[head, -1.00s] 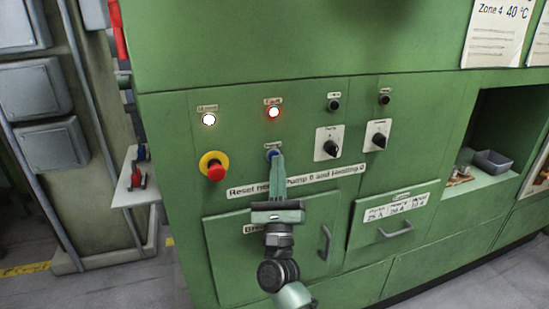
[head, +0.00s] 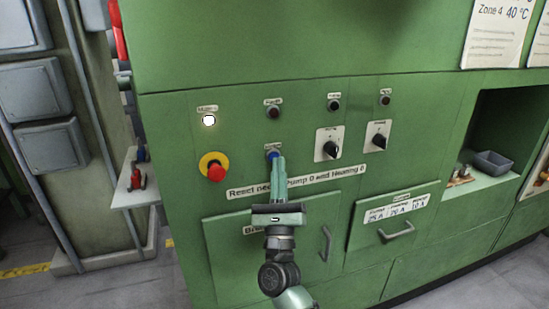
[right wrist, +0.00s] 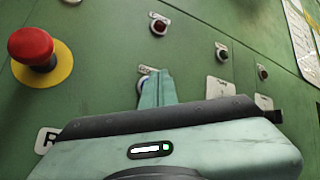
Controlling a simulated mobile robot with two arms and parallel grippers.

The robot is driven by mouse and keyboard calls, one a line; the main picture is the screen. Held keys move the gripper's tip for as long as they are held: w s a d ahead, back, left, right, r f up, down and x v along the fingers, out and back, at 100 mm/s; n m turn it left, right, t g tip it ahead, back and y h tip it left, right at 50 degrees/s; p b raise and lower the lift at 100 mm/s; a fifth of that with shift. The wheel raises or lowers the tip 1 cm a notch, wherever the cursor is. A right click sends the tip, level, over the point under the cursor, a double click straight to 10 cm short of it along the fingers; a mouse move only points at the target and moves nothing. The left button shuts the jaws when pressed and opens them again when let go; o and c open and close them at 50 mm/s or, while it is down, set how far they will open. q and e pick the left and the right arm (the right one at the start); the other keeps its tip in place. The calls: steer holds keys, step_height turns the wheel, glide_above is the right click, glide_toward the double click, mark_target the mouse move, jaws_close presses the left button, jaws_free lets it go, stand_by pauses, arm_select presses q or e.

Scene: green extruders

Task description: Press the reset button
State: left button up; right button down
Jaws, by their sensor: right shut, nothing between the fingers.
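The blue reset button (head: 272,155) is on the green panel, above the strip label that starts with "Reset". My right gripper (head: 277,160) is shut and empty, its fingertips at the lower edge of the button and partly covering it. I cannot tell whether they touch it. In the right wrist view the shut fingers (right wrist: 156,78) hide most of the button; a sliver of its ring (right wrist: 143,84) shows beside them. The lamp (head: 273,112) above the button is dark red and unlit. My left gripper is not in view.
A red emergency stop (head: 215,170) on a yellow disc is left of the button. A lit white lamp (head: 209,121) is above it. Two black rotary switches (head: 330,148) (head: 379,142) are to the right. Drawer handles (head: 396,232) stick out below.

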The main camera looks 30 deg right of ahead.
steer(key=shift+s, duration=0.25)
steer(key=s, duration=0.2)
steer(key=s+a, duration=0.1)
steer(key=s, duration=0.2)
steer(key=shift+a, duration=0.15)
steer(key=shift+w, duration=0.1)
stand_by(0.8)
